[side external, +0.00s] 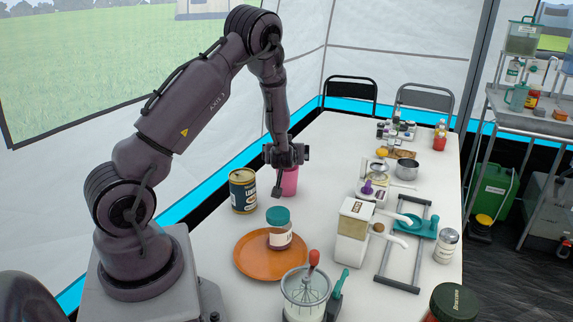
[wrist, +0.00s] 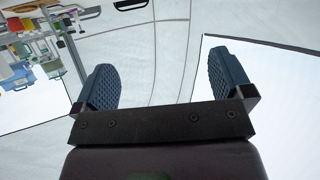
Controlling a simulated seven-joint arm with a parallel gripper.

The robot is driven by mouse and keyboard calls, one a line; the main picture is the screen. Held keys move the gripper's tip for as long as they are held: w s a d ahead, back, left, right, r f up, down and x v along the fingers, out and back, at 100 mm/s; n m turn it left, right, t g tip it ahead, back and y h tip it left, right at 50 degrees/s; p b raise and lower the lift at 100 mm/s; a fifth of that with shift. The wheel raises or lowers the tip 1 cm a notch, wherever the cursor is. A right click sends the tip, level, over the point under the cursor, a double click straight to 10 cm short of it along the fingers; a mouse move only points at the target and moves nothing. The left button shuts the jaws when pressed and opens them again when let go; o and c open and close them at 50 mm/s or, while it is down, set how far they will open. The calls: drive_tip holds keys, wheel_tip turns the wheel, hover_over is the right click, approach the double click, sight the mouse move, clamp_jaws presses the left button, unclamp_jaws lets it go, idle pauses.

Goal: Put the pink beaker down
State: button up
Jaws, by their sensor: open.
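The pink beaker (side external: 291,183) appears to stand upright on the white table, near its left edge in the side view. My gripper (side external: 290,172) overlaps the beaker's upper part there, so its rim is hidden. I cannot tell from this view whether they touch. In the wrist view my gripper (wrist: 165,85) has its two blue ridged fingers wide apart with nothing between them. The beaker does not show in the wrist view.
A dark labelled tin (side external: 243,191) stands left of the beaker. An orange plate (side external: 250,262) with a teal-lidded jar (side external: 279,232) lies in front. A cream box-shaped container (side external: 352,232) and a grey frame (side external: 390,270) stand to the right. Bare table lies right of the beaker.

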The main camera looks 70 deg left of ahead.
drive_tip(key=w+d+r+m+t+h, duration=0.25)
drive_tip(key=d+r+h, duration=0.25)
drive_tip(key=d+r, duration=0.45)
drive_tip(key=w+d+r+m+t+h, duration=0.1)
drive_tip(key=d+r+m+h, duration=0.4)
drive_tip(key=d, duration=0.7)
drive_tip(key=s+d+r+m+g+h, duration=0.1)
drive_tip(key=s+d+r+m, duration=0.2)
drive_tip(key=s+d, duration=0.3)
drive_tip(key=s+d+r+m+g+h, duration=0.1)
drive_tip(key=s+d, duration=0.4)
drive_tip(key=s, duration=0.8)
wheel_tip(320, 180, up, 2)
drive_tip(key=shift+s+d+r+m+g+h, duration=0.2)
drive_tip(key=shift+s+d+m+g+h, duration=0.15)
drive_tip(key=shift+m+g, duration=0.45)
